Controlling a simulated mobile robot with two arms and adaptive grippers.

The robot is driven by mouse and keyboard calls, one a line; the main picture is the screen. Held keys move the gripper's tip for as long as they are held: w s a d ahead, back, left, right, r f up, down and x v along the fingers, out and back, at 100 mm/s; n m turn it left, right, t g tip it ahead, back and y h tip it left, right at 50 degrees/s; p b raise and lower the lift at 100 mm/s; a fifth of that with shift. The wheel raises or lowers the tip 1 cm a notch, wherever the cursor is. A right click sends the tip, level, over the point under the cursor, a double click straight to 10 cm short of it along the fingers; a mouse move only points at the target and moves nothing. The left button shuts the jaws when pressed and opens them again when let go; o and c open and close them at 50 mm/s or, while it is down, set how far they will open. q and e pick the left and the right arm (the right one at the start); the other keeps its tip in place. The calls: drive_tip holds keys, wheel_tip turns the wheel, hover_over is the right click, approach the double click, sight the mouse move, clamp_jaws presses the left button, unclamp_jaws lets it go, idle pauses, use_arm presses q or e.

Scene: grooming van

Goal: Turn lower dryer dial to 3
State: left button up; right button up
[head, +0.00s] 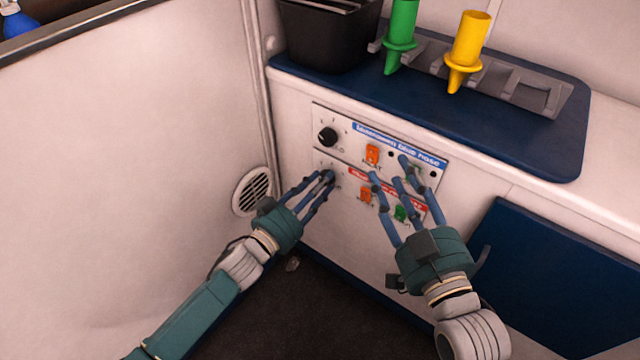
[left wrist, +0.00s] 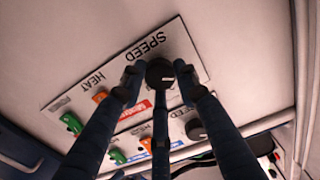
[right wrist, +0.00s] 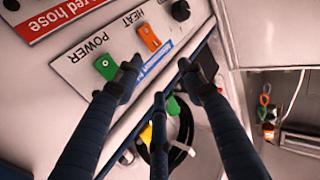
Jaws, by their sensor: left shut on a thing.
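In the head view the fingers mostly hide this dial. The upper dial (head: 327,136) is free, above it. My right gripper (head: 390,170) is open and empty in front of the right part of the panels, its fingers spread.
Orange heat switches (head: 372,154) and a green power switch (head: 400,213) sit close to my right fingers. A round vent (head: 254,190) is in the wall left of the panels. A blue-topped counter (head: 440,110) with a black bin (head: 325,35) overhangs above.

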drive_tip(key=s+d+f+g+h+p, duration=0.1)
drive_tip(key=s+f+g, duration=0.15)
drive_tip(key=f, duration=0.35)
drive_tip(key=s+d+f+g+h+p, duration=0.1)
drive_tip(key=f+g, duration=0.2)
drive_tip(key=f, duration=0.3)
use_arm(q)
drive_tip(key=shift+f+m+b, duration=0.1)
drive_tip(key=shift+m+b, duration=1.1)
drive_tip(key=shift+m, duration=10.9)
use_arm(e)
drive_tip(key=w+a+r+t+y, duration=0.1)
drive_tip(key=r+t, duration=0.2)
drive_tip(key=r, duration=0.4)
drive_tip(key=w+a+r+t+y, duration=0.1)
drive_tip(key=w+r+t, duration=0.1)
drive_tip(key=r, duration=0.5)
drive_tip(key=shift+w+t, duration=0.25)
drive_tip(key=shift+t, duration=0.5)
drive_tip(key=shift+a, duration=0.1)
use_arm(q)
drive_tip(key=o, duration=1.2)
drive_tip(key=shift+c, duration=0.2)
